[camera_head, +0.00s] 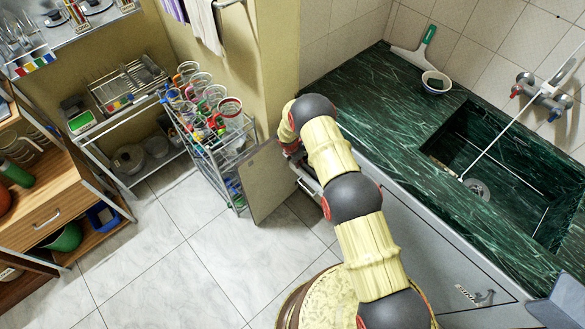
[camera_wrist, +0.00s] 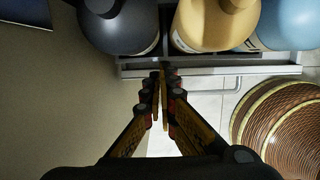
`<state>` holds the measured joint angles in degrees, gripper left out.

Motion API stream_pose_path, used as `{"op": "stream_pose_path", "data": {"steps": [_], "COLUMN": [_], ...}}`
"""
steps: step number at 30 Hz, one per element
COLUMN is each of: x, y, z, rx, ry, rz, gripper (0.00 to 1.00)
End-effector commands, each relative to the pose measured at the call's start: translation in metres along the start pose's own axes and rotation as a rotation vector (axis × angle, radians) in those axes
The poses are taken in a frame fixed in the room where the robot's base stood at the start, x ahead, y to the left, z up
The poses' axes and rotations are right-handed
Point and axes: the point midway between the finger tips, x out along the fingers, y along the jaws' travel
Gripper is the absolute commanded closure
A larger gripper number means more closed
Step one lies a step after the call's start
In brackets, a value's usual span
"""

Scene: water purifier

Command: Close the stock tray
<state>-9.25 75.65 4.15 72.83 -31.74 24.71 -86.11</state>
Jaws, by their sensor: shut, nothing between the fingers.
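The stock tray (camera_wrist: 215,67) is a grey pull-out tray with a pale front rail, across the top of the wrist view. It carries a dark bottle (camera_wrist: 118,28), a tan bottle (camera_wrist: 210,25) and a blue bottle (camera_wrist: 283,25). My gripper (camera_wrist: 163,76) is shut and empty, its fingertips close against the front rail; I cannot tell whether they touch. In the head view a small part of the tray (camera_head: 308,184) shows beside the open cabinet door, below the counter. My arm hides much of the tray and gripper there.
The open cabinet door (camera_head: 262,180) stands out from the counter, left of the tray; its panel (camera_wrist: 60,100) fills the wrist view's left side. The green counter (camera_head: 375,110) lies above. Tiled floor (camera_head: 190,265) is clear in front.

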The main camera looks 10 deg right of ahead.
Motion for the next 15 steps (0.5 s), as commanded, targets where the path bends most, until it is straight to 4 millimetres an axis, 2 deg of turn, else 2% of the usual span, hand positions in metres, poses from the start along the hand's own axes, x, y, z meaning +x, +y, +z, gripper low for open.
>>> {"op": "stream_pose_path", "data": {"steps": [6,15], "x": [0.0023,0.0021], "y": [0.0003,0.0003], "z": [0.0098,0.0109], "rx": [0.000,0.000], "ry": [-0.001,-0.001], "rz": [0.001,0.000], "gripper": [1.00,1.00]}}
